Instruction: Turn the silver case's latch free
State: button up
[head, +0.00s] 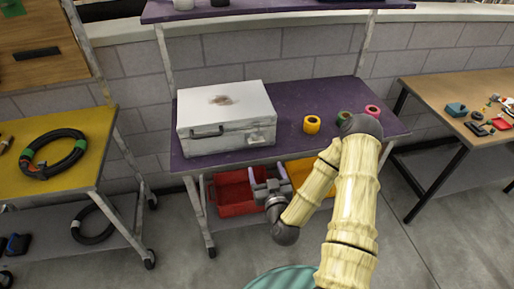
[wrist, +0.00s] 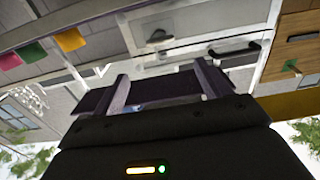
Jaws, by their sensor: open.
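The silver case (head: 235,104) lies closed on the purple shelf, with a dark stain on its lid. Its dark handle (head: 207,131) is on the front face, and the small latch (head: 257,136) is to the right of it. My gripper (head: 267,184) is below and in front of the shelf's front edge, under the latch and apart from the case. In the wrist view, which looks upside down, the open fingers (wrist: 165,78) have nothing between them. The case (wrist: 200,22) shows beyond them, with the latch (wrist: 158,36) and the handle (wrist: 236,50).
Yellow, green and pink tape rolls (head: 312,125) stand right of the case. A red bin (head: 236,194) sits on the lower shelf behind my gripper. A yellow-topped cart (head: 70,150) stands left and a wooden table (head: 450,95) right. The floor in front is clear.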

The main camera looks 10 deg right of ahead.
aim_at(257, 143)
jog(key=w, duration=1.3)
jog(key=shift+w, duration=0.2)
jog(key=c, duration=1)
